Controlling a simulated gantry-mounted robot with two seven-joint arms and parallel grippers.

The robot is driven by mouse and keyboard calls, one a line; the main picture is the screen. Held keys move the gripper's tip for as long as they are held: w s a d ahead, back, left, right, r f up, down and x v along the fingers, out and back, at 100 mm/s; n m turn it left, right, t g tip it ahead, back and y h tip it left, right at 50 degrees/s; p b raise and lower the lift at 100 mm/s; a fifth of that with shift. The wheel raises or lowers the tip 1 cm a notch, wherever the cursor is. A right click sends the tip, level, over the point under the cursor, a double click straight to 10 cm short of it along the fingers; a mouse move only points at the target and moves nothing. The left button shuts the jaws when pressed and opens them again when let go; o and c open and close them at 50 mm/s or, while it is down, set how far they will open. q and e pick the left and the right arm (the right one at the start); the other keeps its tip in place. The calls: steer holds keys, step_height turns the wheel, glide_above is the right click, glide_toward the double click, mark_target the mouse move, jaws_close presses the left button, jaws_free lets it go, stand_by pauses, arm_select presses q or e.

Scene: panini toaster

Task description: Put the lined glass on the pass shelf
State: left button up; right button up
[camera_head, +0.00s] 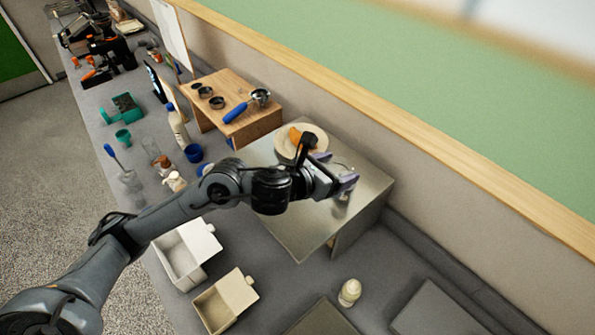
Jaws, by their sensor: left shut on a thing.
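My left gripper (345,182) comes in from the left, over the metal pass shelf (300,237). It is shut on a clear glass (342,200), which shows only partly around the fingers. The lines on the glass are too small to make out. The glass is over the right part of the shelf top; I cannot tell whether its base touches the shelf. A plate (315,132) with an orange-brown food piece (295,135) sits at the back of the shelf, partly behind my gripper. My right gripper is out of view.
A wooden stand (262,122) with small dark cups and a blue-handled strainer is left of the shelf. White bin (190,262) and beige bin (222,302) stand in front. A cream bottle (350,292) stands nearby. Bare shelf top lies front-left of the glass.

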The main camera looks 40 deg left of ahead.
arm_select(q)
steer(key=shift+s+a+f+p, duration=0.35)
steer(key=shift+s+a+f, duration=0.5)
steer(key=shift+a+f, duration=0.85)
steer(key=shift+s+a+f+p, duration=0.3)
steer(key=shift+s+a+f, duration=0.55)
steer(key=shift+a+f, duration=0.9)
steer(key=shift+s+a+f+p, duration=0.35)
steer(key=shift+s+a+f, duration=0.5)
steer(key=shift+a+f, duration=0.85)
steer(key=shift+d+f, duration=0.15)
steer(key=shift+f, duration=0.2)
steer(key=o, duration=1.4)
steer(key=shift+o, duration=0.2)
steer(key=shift+r, duration=0.15)
